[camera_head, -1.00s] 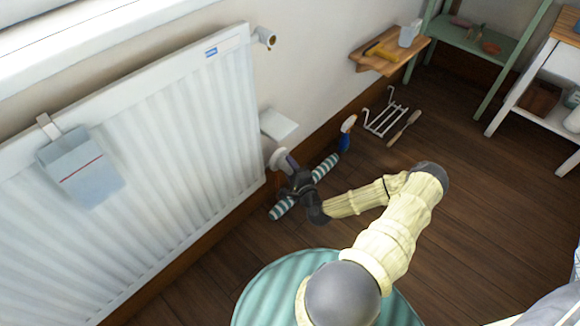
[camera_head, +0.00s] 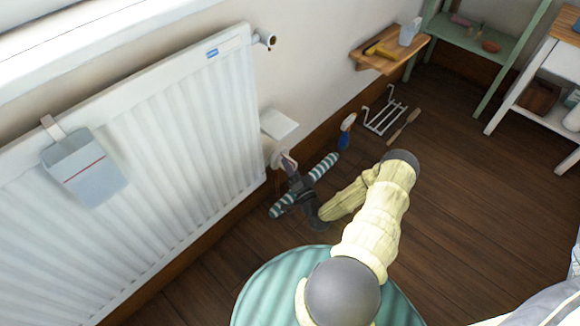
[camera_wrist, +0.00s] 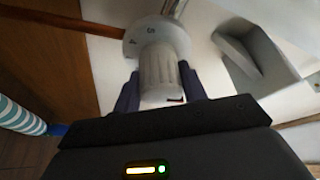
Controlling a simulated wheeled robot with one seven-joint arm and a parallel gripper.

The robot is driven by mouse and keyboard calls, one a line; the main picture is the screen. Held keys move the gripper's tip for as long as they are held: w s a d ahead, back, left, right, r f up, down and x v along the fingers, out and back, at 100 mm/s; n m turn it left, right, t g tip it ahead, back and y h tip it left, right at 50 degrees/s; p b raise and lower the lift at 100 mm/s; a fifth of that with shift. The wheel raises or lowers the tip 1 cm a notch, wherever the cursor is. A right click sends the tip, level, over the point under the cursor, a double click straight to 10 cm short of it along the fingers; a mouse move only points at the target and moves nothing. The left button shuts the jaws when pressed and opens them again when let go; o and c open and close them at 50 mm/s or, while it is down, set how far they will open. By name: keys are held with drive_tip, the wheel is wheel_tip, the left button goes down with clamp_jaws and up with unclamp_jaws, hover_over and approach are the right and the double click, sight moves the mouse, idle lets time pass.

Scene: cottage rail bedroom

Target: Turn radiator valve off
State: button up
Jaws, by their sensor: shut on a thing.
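The radiator valve (camera_wrist: 160,72) is a white ribbed knob in front of a pale round collar with dark marks, at the lower right end of the white radiator (camera_head: 150,150). My gripper (camera_wrist: 160,92) has a dark finger on each side of the knob and is shut on it. In the head view my gripper (camera_head: 287,164) reaches the valve from the right, and the knob is mostly hidden there. I cannot read which mark the knob is set to.
A striped roll (camera_head: 322,168) lies on the floor beneath my gripper, with a blue spray bottle (camera_head: 346,133) beyond it. A small white shelf (camera_head: 279,124) juts from the wall just above the valve. Open floor (camera_head: 460,220) lies to the right.

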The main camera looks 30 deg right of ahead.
drive_tip(key=shift+n, duration=0.3)
drive_tip(key=o, duration=1)
drive_tip(key=p+v, duration=0.4)
drive_tip(key=v, duration=0.8)
drive_tip(key=shift+f+p, duration=0.1)
drive_tip(key=shift+p, duration=0.2)
